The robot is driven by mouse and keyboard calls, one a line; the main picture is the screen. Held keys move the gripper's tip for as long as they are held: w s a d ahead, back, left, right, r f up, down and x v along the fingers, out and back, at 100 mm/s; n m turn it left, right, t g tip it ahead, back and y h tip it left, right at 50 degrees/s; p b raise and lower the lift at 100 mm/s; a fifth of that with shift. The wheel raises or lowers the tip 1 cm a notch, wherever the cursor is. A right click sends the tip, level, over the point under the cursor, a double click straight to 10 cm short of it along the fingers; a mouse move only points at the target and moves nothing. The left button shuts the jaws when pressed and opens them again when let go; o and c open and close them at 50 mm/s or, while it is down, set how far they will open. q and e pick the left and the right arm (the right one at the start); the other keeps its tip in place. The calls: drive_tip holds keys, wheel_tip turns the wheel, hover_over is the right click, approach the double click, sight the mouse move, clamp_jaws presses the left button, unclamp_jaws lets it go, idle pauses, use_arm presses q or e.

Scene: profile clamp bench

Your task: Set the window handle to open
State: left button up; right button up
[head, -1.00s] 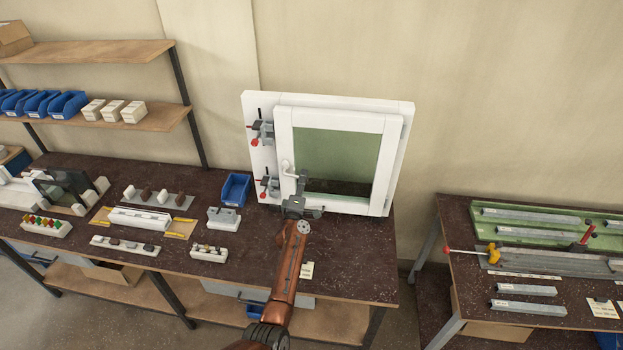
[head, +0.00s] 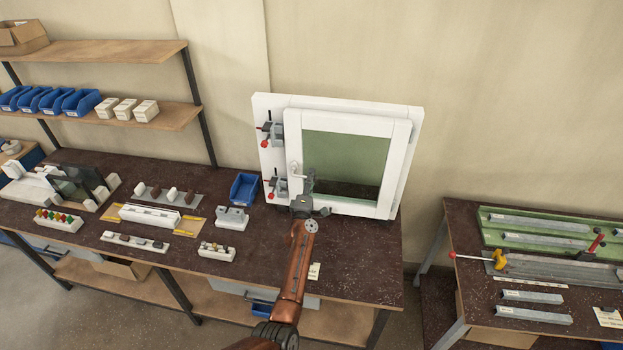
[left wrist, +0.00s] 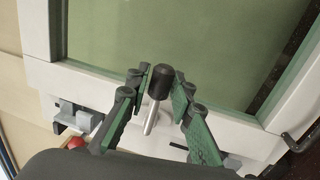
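The white-framed window (head: 410,165) with greenish glass stands upright at the back of the dark bench. Its handle (head: 295,169) is on the left side of the sash. In the left wrist view, a metal rod with a black end (left wrist: 160,82) lies between my fingers and appears to be the handle's lever. My left gripper (head: 310,178) is in front of the sash beside the handle. In the wrist view the gripper (left wrist: 161,90) has its fingers apart, one on each side of the black end; I cannot tell whether either touches it. My right gripper is not in view.
Two red-tipped clamps (head: 272,134) sit on the frame's left side. A blue bin (head: 244,188) and small parts trays (head: 216,252) stand to the left on the bench. A second bench (head: 470,270) with metal profiles is at the right, across a gap.

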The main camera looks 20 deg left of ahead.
use_arm(q)
drive_tip(key=shift+o, duration=1.4)
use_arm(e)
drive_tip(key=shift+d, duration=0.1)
use_arm(q)
drive_tip(key=shift+d+r, duration=0.1)
drive_tip(key=shift+r, duration=0.15)
wheel_tip(320, 180, up, 10)
drive_tip(key=shift+f, duration=0.25)
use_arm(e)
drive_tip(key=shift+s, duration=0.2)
